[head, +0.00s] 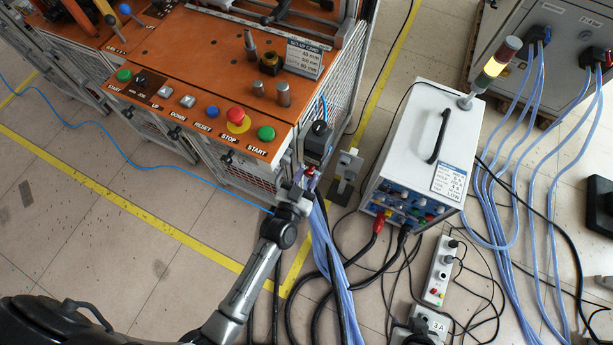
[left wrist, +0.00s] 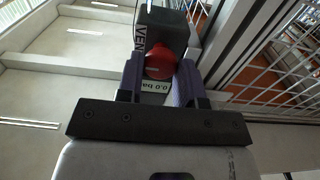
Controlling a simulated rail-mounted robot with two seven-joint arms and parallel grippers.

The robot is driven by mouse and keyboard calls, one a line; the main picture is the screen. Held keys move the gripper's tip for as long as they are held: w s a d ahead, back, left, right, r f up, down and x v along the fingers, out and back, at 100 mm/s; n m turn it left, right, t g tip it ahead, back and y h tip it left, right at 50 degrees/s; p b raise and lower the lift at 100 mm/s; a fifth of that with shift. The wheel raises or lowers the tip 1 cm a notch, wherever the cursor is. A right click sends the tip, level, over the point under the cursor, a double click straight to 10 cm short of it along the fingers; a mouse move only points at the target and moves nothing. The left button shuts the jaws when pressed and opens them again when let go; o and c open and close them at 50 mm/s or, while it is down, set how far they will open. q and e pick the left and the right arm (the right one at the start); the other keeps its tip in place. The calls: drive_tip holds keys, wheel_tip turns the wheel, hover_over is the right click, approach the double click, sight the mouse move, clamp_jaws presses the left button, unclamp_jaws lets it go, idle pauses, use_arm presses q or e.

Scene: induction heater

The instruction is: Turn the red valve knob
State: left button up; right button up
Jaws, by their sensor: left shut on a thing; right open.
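The red valve knob (left wrist: 158,63) is in the left wrist view, on a dark box (left wrist: 165,30) marked "VENT". A small label reading "0.0 ba…" (left wrist: 155,86) shows just below the knob. My left gripper (left wrist: 159,75) has its two purple-padded fingers on either side of the knob and is shut on it. In the head view my left gripper (head: 308,178) is at the right front corner of the orange-topped bench, just below a dark box (head: 318,138); the knob is mostly hidden there. I do not make out my right gripper.
The orange bench (head: 190,75) carries several push buttons along its front edge. A white heater unit (head: 405,140) with a handle stands to the right. Blue and black cables (head: 325,260) run below the gripper. A socket strip (head: 440,270) lies on the floor.

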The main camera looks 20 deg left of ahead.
use_arm(q)
drive_tip(key=shift+r+n+p, duration=0.15)
drive_tip(key=shift+n+p, duration=0.35)
drive_tip(key=shift+p, duration=0.05)
drive_tip(key=shift+a+n+p, duration=0.1)
drive_tip(key=shift+n+p, duration=0.85)
drive_tip(key=shift+n, duration=0.25)
drive_tip(key=n+p, duration=0.1)
drive_tip(key=n, duration=0.1)
drive_tip(key=shift+n, duration=0.4)
drive_tip(key=n+p, duration=0.1)
drive_tip(key=n, duration=0.1)
drive_tip(key=shift+n, duration=0.3)
drive_tip(key=n, duration=0.4)
drive_tip(key=shift+a+f, duration=0.1)
drive_tip(key=shift+f, duration=0.15)
drive_tip(key=n, duration=0.4)
drive_tip(key=shift+f+n, duration=0.1)
drive_tip(key=shift+n, duration=0.4)
